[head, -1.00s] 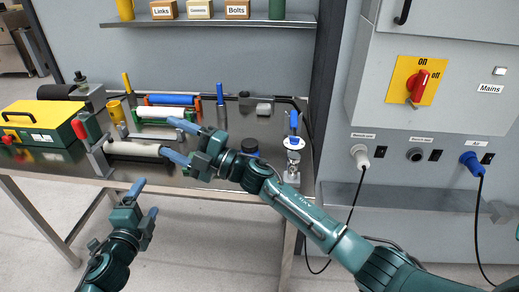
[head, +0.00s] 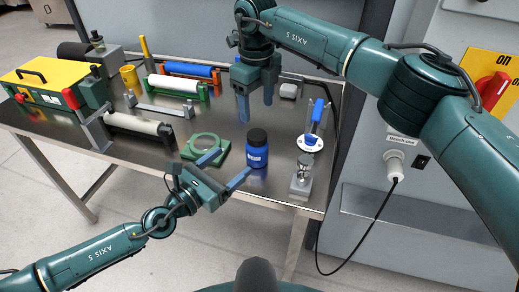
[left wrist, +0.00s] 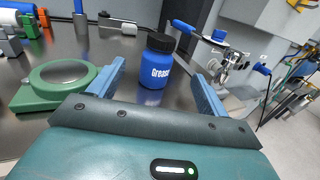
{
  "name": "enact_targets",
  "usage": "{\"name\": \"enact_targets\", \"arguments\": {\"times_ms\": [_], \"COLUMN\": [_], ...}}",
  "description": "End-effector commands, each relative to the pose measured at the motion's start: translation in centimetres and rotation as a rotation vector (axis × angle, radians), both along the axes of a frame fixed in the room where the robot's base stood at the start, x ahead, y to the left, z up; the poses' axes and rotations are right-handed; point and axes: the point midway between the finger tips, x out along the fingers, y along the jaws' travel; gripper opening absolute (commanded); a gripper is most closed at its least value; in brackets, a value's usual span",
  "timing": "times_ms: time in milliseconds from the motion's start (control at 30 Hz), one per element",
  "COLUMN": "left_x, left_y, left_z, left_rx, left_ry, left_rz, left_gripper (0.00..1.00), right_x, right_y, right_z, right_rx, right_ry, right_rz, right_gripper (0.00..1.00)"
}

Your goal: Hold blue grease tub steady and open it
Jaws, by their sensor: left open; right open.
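The blue grease tub (head: 257,153) with a black lid stands upright on the steel table near its front edge. In the left wrist view the tub (left wrist: 156,68) shows a "Grease" label and stands beyond and between the open fingers. My left gripper (head: 226,170) is open and empty, just in front and left of the tub in the head view, not visibly touching it. My right gripper (head: 256,106) is open, fingers pointing down, above the table behind the tub, apart from it.
A green ring-shaped fixture (head: 206,149) lies left of the tub. A blue-handled tool on a stand (head: 310,140) is to the right. The table (head: 233,187) has bare front space.

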Motion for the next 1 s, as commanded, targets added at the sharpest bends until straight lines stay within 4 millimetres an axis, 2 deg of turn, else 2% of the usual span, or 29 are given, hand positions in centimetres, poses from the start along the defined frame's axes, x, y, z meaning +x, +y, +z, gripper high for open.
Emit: {"name": "enact_targets", "arguments": {"times_ms": [300,500,700,1000], "left_x": [4.8,7.3,8.4,8.6], "left_y": [-4.2,-6.1,-7.1,-7.2], "left_z": [0.2,0.1,0.1,0.1], "left_rx": [-0.003,-0.003,-0.004,-0.005], "left_ry": [-0.001,0.000,0.002,0.002], "left_rz": [-0.001,0.000,0.001,0.001], "left_gripper": [0.77,0.77,0.77,0.77], "right_x": [0.0,0.0,-0.1,-0.1], "right_y": [0.1,0.1,0.1,0.1], "right_z": [-0.1,-0.1,-0.1,-0.1], "right_rx": [0.004,0.006,0.006,0.006], "right_ry": [0.002,0.002,0.002,0.002], "right_rz": [0.000,0.001,0.001,0.001], "right_gripper": [0.63,0.63,0.63,0.63]}}
